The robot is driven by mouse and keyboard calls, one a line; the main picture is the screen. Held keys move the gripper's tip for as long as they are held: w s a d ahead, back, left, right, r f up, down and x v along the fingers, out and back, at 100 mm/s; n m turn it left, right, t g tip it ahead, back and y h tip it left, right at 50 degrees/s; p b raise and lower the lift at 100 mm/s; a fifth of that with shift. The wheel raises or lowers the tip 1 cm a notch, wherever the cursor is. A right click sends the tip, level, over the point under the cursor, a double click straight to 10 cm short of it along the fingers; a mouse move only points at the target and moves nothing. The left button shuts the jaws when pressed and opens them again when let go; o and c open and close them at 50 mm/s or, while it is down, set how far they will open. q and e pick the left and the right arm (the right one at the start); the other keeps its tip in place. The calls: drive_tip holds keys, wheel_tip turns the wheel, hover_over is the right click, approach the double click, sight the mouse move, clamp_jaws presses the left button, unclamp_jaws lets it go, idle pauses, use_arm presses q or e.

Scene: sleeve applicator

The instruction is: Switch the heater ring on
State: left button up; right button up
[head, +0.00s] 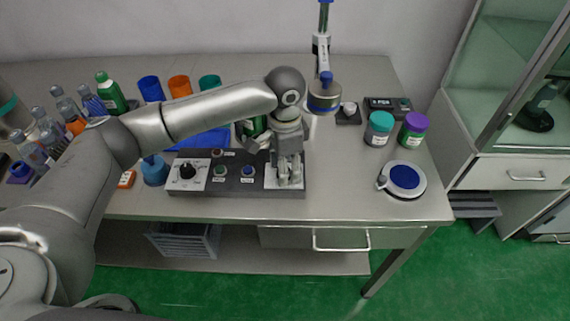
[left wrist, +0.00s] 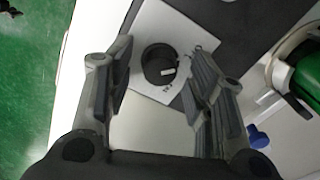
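The dark control panel (head: 235,183) lies along the front of the table. It has a black dial on a white plate (head: 188,171) at its left end, small coloured buttons in the middle, and another white plate (head: 271,183) at its right end. My left gripper (head: 290,181) points down over the right plate and hides most of it. In the left wrist view, a round black knob (left wrist: 158,65) with a white mark shows on that plate, between the open fingers of the gripper (left wrist: 160,78). I cannot tell whether the fingers touch it.
Teal-lidded (head: 379,128) and purple-lidded (head: 413,129) jars stand at the right, near a round blue-topped device (head: 404,180). A small display box (head: 388,106) is behind them. Bottles and coloured cups crowd the left. The table's front right is clear.

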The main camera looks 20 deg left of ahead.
use_arm(q)
drive_tip(key=c, duration=0.9)
drive_tip(key=shift+r+m+p, duration=0.2)
drive_tip(key=shift+m+p, duration=0.1)
drive_tip(key=shift+p, duration=0.35)
drive_tip(key=m+p, duration=0.6)
drive_tip(key=p, duration=0.2)
drive_tip(key=shift+s+r, duration=0.1)
drive_tip(key=m+p, duration=0.2)
drive_tip(key=m, duration=0.1)
drive_tip(key=m+p, duration=0.1)
drive_tip(key=m, duration=0.1)
drive_tip(key=shift+m, duration=0.3)
drive_tip(key=m, duration=0.1)
drive_tip(key=m+p, duration=0.1)
drive_tip(key=shift+f+m, duration=0.2)
drive_tip(key=shift+m, duration=0.1)
drive_tip(key=shift+f+m+p, duration=0.1)
drive_tip(key=shift+m+p, duration=0.4)
drive_tip(key=shift+m, duration=1)
use_arm(e)
wheel_tip(320, 180, up, 14)
drive_tip(key=shift+s+r, duration=0.15)
drive_tip(key=shift+s, duration=0.1)
use_arm(q)
drive_tip(key=shift+s, duration=0.1)
